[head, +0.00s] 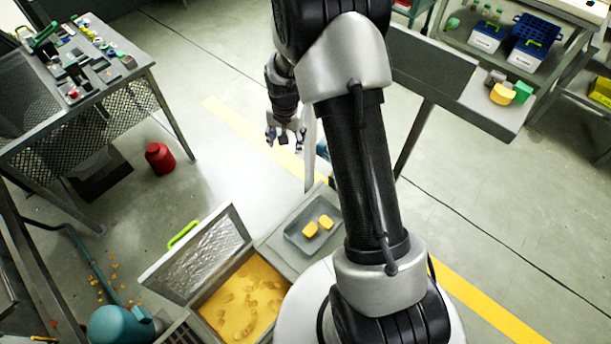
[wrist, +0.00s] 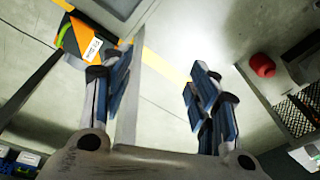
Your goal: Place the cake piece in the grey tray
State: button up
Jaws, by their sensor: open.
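The grey tray (head: 328,236) sits in the head view just left of my arm's lower link. Two yellow cake pieces lie in it, one at left (head: 310,229) and one at right (head: 326,222), a little apart. More yellow cake material (head: 240,300) fills an open bin beside the tray. My gripper (head: 285,138) hangs above and beyond the tray, well away from it. In the wrist view my gripper (wrist: 160,85) has its fingers wide apart with nothing between them.
A raised lid (head: 205,255) stands left of the bin. A table with small parts (head: 100,65) is at upper left, with a red canister (head: 159,158) on the floor. A grey stand (head: 460,85) at right bears a yellow block (head: 502,95) and a green one. Floor between is open.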

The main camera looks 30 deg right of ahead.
jog(key=s+a+r+n, duration=0.1)
jog(key=s+a+r, duration=0.15)
jog(key=r, duration=0.45)
jog(key=s+a+r+n+t, duration=0.1)
jog(key=s+r+n, duration=0.1)
jog(key=s+r, duration=0.3)
jog(key=s+a+r+n, duration=0.1)
jog(key=s+a+r, duration=0.1)
jog(key=r, duration=0.6)
jog(key=s+a+r+n+t, duration=0.1)
jog(key=s+a+r+n, duration=0.1)
jog(key=s, duration=0.8)
jog(key=s+a+r+n, duration=0.2)
jog(key=s+r, duration=0.2)
jog(key=s, duration=0.5)
jog(key=shift+s+r+n+t, duration=0.3)
jog(key=shift+s+r+t, duration=0.05)
jog(key=shift+t, duration=0.05)
jog(key=shift+c, duration=0.4)
